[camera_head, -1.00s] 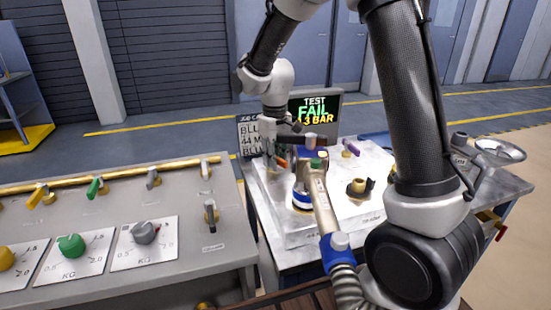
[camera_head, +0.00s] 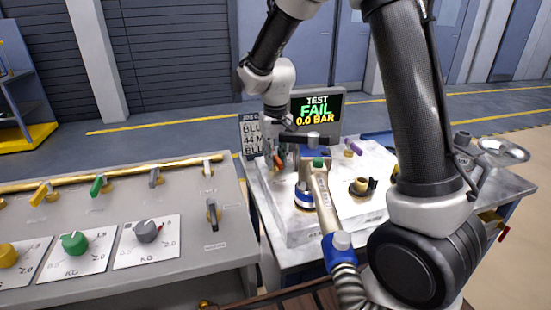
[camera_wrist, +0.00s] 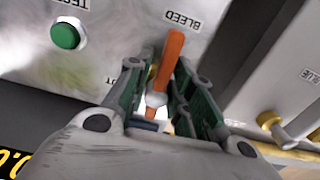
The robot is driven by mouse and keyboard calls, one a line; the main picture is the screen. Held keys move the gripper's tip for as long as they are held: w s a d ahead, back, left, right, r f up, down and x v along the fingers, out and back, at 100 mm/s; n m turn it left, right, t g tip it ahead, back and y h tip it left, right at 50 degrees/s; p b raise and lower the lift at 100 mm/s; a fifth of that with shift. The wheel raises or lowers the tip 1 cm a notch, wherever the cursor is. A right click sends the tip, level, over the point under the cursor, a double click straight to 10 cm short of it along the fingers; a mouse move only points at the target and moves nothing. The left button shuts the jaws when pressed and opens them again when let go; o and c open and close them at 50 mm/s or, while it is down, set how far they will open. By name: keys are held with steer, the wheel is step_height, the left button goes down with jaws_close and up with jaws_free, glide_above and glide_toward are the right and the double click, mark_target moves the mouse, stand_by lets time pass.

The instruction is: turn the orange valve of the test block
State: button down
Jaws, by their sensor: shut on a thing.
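The orange valve (camera_wrist: 170,60) has a lever handle beside the printed word BLEED on the test block (camera_wrist: 120,25). In the wrist view my gripper (camera_wrist: 160,88) has a green-padded finger on each side of the handle and is shut on it. The handle's far end sticks out past the fingers, and its base is partly hidden by them. In the head view the orange valve (camera_head: 278,162) shows small, just under my gripper (camera_head: 280,148), at the left of the test block (camera_head: 350,225). The display (camera_head: 317,107) reads TEST FAIL 0.0 BAR.
A green button (camera_wrist: 66,35) marked TEST is on the block. A purple handle (camera_head: 353,147) and a black-and-yellow fitting (camera_head: 362,187) stand further right. A valve bench (camera_head: 120,265) is at left.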

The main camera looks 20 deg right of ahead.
mark_target(275, 155)
steer(key=c, duration=1.4)
jaws_free()
step_height(275, 155, up, 12)
steer(key=s+d+r+t, duration=0.2)
steer(key=s+d+r, duration=0.4)
steer(key=s+d, duration=0.5)
steer(key=s, duration=0.4)
steer(key=s+d+f+t, duration=0.1)
steer(key=s+d, duration=0.1)
steer(key=s, duration=0.3)
steer(key=s+d+t, duration=0.1)
steer(key=s+d, duration=0.1)
steer(key=s, duration=0.3)
steer(key=shift+s+d+f, duration=0.1)
steer(key=shift+d+f, duration=0.1)
steer(key=shift+f, duration=0.05)
